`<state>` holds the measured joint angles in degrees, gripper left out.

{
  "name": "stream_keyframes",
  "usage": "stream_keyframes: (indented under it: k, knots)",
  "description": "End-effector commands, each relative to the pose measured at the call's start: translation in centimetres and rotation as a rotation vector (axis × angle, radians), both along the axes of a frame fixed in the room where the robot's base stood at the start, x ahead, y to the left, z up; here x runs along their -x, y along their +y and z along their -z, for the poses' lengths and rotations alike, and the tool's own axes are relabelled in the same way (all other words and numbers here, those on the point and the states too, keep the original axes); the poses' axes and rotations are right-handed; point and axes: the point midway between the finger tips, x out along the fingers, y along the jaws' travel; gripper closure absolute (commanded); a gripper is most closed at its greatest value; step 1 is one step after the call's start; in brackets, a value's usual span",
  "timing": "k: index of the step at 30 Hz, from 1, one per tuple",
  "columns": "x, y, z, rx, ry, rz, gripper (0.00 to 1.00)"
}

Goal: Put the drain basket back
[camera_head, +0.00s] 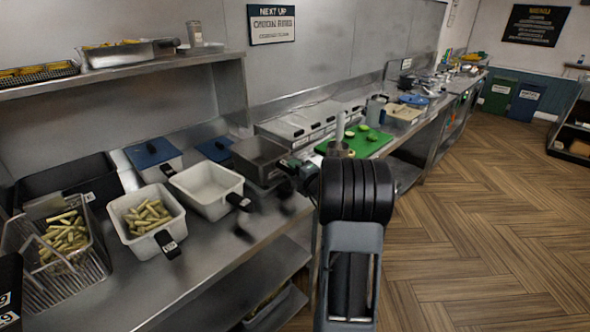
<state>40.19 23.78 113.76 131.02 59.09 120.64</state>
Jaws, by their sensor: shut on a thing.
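A dark grey metal basket (260,157) is at the back of the steel counter, just right of the empty white bin. I take it to be the drain basket; its inside looks empty. My gripper (292,168) is at its right side, shut on its dark handle. My own arm hides part of the gripper, and the fingertips are small and dark. I cannot tell whether the basket touches the surface under it. A wire basket (68,246) with pale fries stands at the far left.
A white bin of fries (147,222) and an empty white bin (208,190) stand on the counter, handles toward the front. Blue-lidded containers (152,153) are behind. A green cutting board (362,143) lies to the right. A shelf (120,73) hangs above. The wooden floor is clear at right.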

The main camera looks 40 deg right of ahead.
Motion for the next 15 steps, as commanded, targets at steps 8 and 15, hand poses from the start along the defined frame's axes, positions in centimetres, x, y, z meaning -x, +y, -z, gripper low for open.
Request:
stream_keyframes:
  k: [8,15]
  knots:
    - [-0.01,0.01,0.26,0.000,-0.001,0.000,1.00]
    - [-0.01,0.03,0.30,0.000,0.000,-0.001,0.65]
